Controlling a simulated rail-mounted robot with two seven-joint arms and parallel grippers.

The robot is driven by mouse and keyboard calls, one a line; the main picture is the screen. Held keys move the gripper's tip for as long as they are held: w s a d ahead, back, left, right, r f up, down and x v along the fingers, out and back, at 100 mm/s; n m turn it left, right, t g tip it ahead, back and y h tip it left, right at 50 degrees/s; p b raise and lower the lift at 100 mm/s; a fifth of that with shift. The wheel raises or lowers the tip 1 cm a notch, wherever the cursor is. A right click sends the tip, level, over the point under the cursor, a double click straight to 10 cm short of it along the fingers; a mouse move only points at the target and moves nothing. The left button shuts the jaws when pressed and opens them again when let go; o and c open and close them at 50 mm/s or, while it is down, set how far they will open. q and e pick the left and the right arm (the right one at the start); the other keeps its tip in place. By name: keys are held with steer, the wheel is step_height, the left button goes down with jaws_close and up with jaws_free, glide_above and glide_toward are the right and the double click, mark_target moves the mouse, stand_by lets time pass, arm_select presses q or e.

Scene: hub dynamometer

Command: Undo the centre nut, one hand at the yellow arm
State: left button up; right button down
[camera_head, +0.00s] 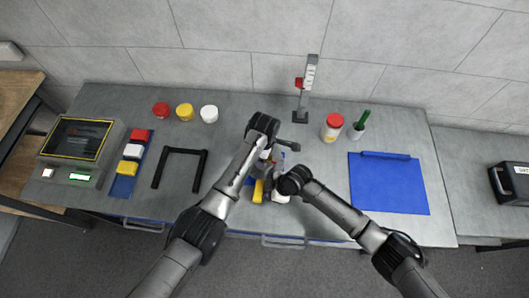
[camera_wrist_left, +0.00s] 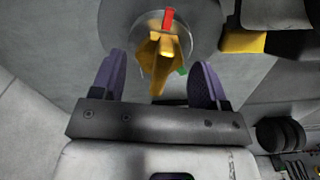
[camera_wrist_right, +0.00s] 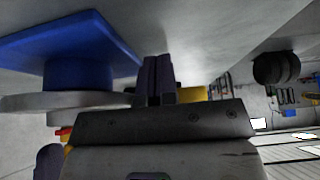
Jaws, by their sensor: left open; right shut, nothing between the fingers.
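A yellow winged piece (camera_wrist_left: 157,62), apparently the centre nut, sits on a round grey disc (camera_wrist_left: 200,30) in the left wrist view. A red tab and a green tab show beside it. My left gripper (camera_wrist_left: 158,72) is open, with one finger on either side of the piece and not visibly gripping it. A yellow block (camera_wrist_left: 245,42), possibly the yellow arm, shows at upper right; a yellow part (camera_head: 258,190) also shows in the head view. My right gripper (camera_wrist_right: 158,70) is shut and empty, beside a partly hidden yellow part (camera_wrist_right: 193,94). My arms hide much of the device.
A blue plate and post (camera_wrist_right: 78,75) fill the left of the right wrist view. On the bench, a black frame (camera_head: 180,152) and coloured blocks (camera_head: 130,152) lie left. A stand (camera_head: 302,108) and jar (camera_head: 332,128) are behind right; a blue mat (camera_head: 390,190) lies right.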

arm_select(q)
steer(key=shift+r, duration=0.1)
steer(key=shift+r, duration=3.65)
